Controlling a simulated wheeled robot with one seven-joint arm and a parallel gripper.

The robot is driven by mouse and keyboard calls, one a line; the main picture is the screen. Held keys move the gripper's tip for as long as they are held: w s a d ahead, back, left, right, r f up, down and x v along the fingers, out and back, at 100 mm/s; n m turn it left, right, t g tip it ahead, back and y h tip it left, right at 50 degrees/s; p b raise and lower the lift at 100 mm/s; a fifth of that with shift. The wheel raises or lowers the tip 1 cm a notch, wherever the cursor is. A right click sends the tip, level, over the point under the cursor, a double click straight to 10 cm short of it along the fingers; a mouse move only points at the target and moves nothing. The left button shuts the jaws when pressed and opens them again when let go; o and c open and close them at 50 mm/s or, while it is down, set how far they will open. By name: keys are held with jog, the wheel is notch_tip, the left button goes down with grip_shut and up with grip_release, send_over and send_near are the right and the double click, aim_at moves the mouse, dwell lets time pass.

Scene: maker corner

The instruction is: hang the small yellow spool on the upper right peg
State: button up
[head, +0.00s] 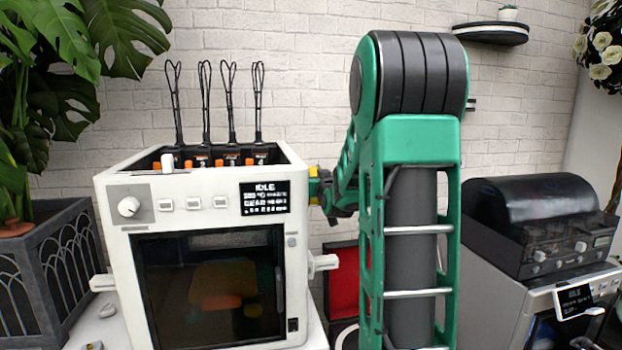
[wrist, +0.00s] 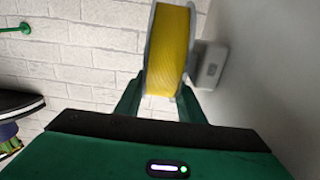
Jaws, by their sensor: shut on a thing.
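The small yellow spool (wrist: 168,50) is between the fingers of my gripper (wrist: 160,92) in the wrist view, with its pale flanges on both sides. My gripper is shut on it. In the head view, a sliver of the yellow spool (head: 313,171) shows just right of the white printer, and my gripper (head: 322,188) is beside it, mostly hidden by the printer and my arm. A green peg-like rod (wrist: 16,29) sticks out at the left edge of the wrist view. In the head view, small dark prongs (head: 472,104) show at my arm's right edge; I cannot tell which peg is the upper right one.
The white printer (head: 118,215) stands close left of my gripper. A pale block (wrist: 208,63) on a grey surface is close right of the spool in the wrist view. A dark wall shelf (head: 490,36) and a black-lidded machine (head: 530,215) are at right.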

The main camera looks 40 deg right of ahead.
dwell(0.4)
jog(key=o, duration=1.4)
jog(key=shift+f, duration=0.1)
jog(key=shift+a, duration=0.1)
jog(key=v, duration=1)
jog(key=shift+s+a, duration=0.2)
jog(key=shift+s, duration=0.05)
